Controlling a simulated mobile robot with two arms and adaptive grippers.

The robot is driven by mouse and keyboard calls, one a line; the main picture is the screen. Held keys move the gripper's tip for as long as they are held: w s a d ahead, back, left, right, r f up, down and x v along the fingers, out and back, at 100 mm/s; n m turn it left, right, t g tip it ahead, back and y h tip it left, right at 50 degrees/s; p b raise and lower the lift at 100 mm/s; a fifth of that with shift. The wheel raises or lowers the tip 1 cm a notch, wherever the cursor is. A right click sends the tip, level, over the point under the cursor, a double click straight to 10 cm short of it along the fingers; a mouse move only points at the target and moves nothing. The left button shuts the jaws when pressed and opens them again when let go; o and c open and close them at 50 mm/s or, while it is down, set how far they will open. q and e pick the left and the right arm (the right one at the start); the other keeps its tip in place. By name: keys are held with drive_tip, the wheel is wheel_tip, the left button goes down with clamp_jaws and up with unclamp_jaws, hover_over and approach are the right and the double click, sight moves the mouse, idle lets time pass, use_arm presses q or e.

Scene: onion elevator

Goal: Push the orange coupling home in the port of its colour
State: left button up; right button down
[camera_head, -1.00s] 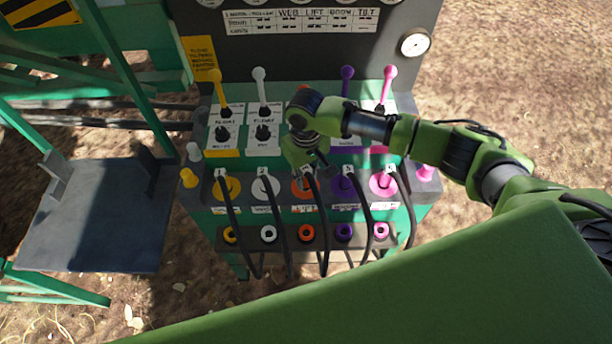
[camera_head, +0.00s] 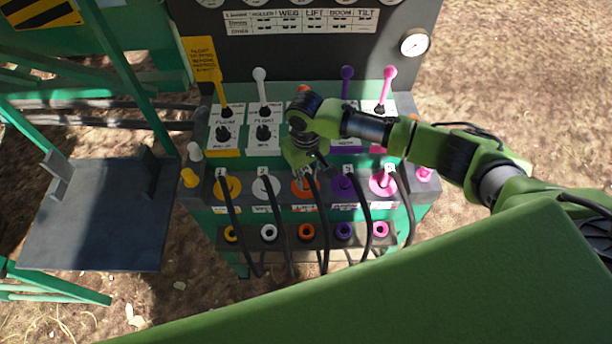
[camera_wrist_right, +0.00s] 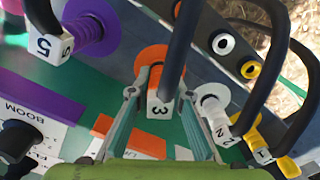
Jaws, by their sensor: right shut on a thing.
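My right gripper (camera_head: 304,168) is over the orange port (camera_head: 301,189), third in the upper row of ports on the machine's front. In the right wrist view its two fingers (camera_wrist_right: 163,115) are on either side of the orange coupling (camera_wrist_right: 156,78), which has a white tag marked 3 and a black hose. The coupling is lined up with the orange ring of the port (camera_wrist_right: 146,56). The hose and tag partly cover the coupling, and I cannot tell whether a gap is left between it and the port. My left gripper is not in view.
Yellow (camera_head: 227,187), white (camera_head: 265,187), purple (camera_head: 342,187) and pink (camera_head: 383,184) couplings with hanging hoses flank the orange port. Coloured levers (camera_head: 260,90) stand behind. A lower row has coloured sockets (camera_head: 269,232). A dark platform (camera_head: 95,225) is at left.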

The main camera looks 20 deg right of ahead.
sight(306, 169)
drive_tip(key=shift+f+p, duration=0.3)
drive_tip(key=shift+p, duration=0.3)
idle(1.7)
idle(0.5)
drive_tip(key=c, duration=1.8)
unclamp_jaws()
drive_tip(key=o, duration=0.4)
wheel_tip(306, 169, up, 5)
drive_tip(key=p, duration=0.5)
drive_tip(key=shift+p, duration=0.4)
drive_tip(key=shift+r+p, duration=0.3)
drive_tip(key=shift+r, duration=0.7)
